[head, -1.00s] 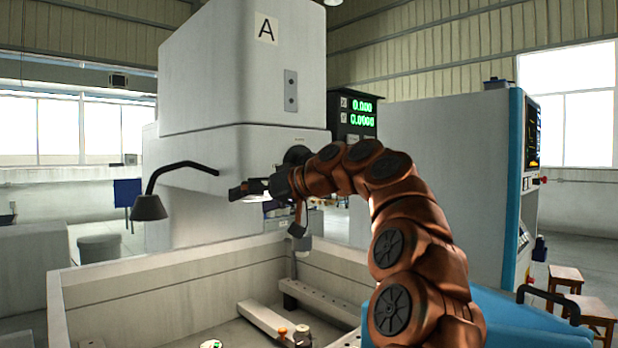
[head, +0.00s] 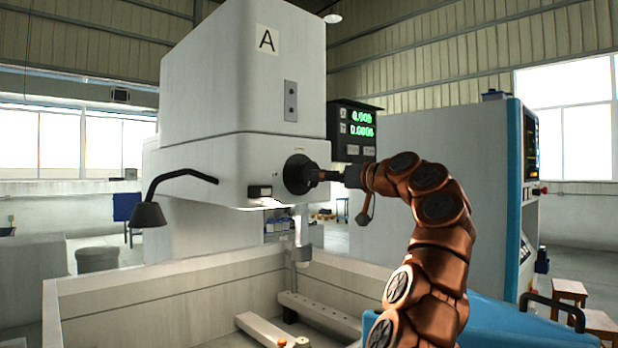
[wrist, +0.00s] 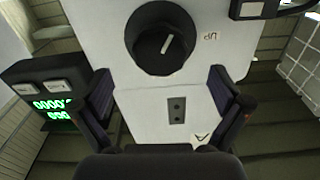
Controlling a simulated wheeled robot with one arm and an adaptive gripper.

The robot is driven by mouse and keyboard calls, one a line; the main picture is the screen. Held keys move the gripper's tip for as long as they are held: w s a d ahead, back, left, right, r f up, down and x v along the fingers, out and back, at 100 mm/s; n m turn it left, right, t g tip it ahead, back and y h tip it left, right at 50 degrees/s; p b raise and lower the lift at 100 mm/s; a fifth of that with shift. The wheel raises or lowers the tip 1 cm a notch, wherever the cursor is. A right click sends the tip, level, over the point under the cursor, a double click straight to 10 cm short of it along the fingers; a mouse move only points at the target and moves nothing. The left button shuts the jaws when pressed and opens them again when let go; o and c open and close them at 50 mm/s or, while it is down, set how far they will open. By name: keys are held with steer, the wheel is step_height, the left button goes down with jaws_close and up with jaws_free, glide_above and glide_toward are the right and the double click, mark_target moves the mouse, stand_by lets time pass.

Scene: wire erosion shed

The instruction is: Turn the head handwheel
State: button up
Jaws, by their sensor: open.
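The head handwheel (head: 298,175) is a round black knob on the front of the white machine head (head: 243,90) marked A. In the wrist view the handwheel (wrist: 158,40) shows at the top centre, with a white mark on its face. My gripper (head: 322,176) is just right of the handwheel in the head view. In the wrist view my gripper (wrist: 159,76) is open and empty, with its fingers spread wide and the knob ahead of the gap. I cannot tell whether a fingertip touches it.
A digital readout (head: 356,130) with green numbers stands right of the head. A dark bent lamp (head: 150,212) sticks out at left. The open tank (head: 165,290) lies below, and a blue-edged cabinet (head: 513,200) stands at right.

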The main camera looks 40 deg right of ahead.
mark_target(306, 174)
steer(key=w+p, duration=0.1)
steer(key=w, duration=0.3)
steer(key=w+a+p, duration=0.1)
steer(key=w, duration=0.2)
steer(key=shift+p, duration=0.35)
steer(key=c, duration=1.2)
